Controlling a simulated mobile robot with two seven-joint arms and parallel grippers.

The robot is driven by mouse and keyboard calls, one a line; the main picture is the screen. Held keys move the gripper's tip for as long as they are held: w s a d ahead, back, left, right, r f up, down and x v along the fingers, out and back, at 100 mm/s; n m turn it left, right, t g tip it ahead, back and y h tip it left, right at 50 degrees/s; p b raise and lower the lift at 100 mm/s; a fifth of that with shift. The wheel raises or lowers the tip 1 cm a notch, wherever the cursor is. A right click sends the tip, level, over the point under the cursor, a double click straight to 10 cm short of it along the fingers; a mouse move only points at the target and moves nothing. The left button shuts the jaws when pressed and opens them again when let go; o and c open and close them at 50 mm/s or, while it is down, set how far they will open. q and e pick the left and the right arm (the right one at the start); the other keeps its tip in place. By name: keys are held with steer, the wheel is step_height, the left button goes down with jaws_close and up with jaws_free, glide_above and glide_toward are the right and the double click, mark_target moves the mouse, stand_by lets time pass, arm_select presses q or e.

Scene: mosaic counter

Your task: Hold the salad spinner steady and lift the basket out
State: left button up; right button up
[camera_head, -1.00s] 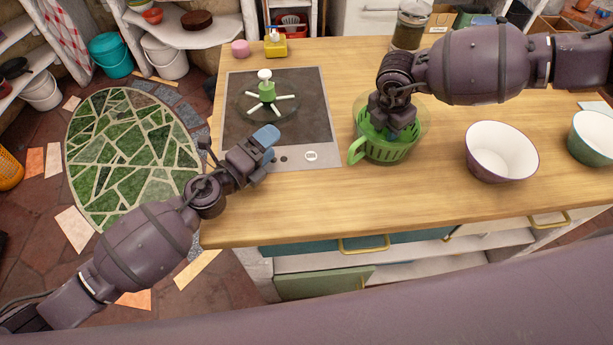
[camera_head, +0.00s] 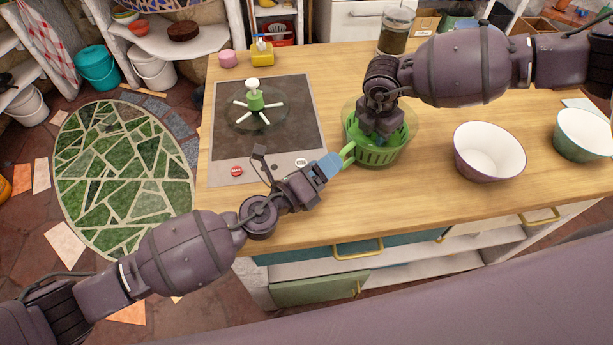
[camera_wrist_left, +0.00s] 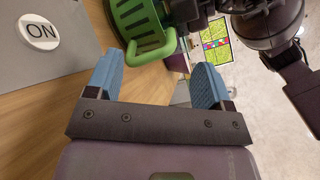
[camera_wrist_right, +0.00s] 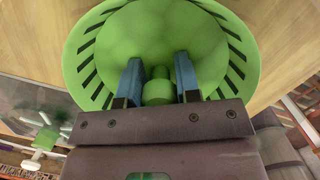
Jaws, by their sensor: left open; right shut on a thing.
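The salad spinner (camera_head: 403,152) stands on the wooden counter, a clear bowl with a green slotted basket (camera_head: 373,157) inside. Its green side handle (camera_wrist_left: 152,52) points toward my left gripper. My left gripper (camera_head: 329,166) is open at the handle; in the left wrist view the handle lies just ahead, between the lines of the blue fingers (camera_wrist_left: 157,82). My right gripper (camera_head: 378,133) reaches down into the basket. In the right wrist view its fingers (camera_wrist_right: 158,85) are shut on the green centre post (camera_wrist_right: 157,93). The basket's lower part is hidden in the head view.
The clear lid with green hub and white spokes (camera_head: 255,103) lies on the dark cooktop (camera_head: 290,140) at left. A white-lined bowl (camera_head: 490,152) and a teal bowl (camera_head: 583,135) stand to the right. A jar (camera_head: 395,32) stands behind. The counter's front strip is mostly clear.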

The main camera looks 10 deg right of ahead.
mark_target(340, 153)
arm_select(q)
steer(key=shift+x, duration=2.75)
steer(key=shift+a, duration=0.1)
steer(key=c, duration=1.2)
steer(key=o, duration=1.2)
steer(key=shift+c, duration=0.3)
steer(key=c, duration=0.7)
steer(key=shift+c, duration=0.3)
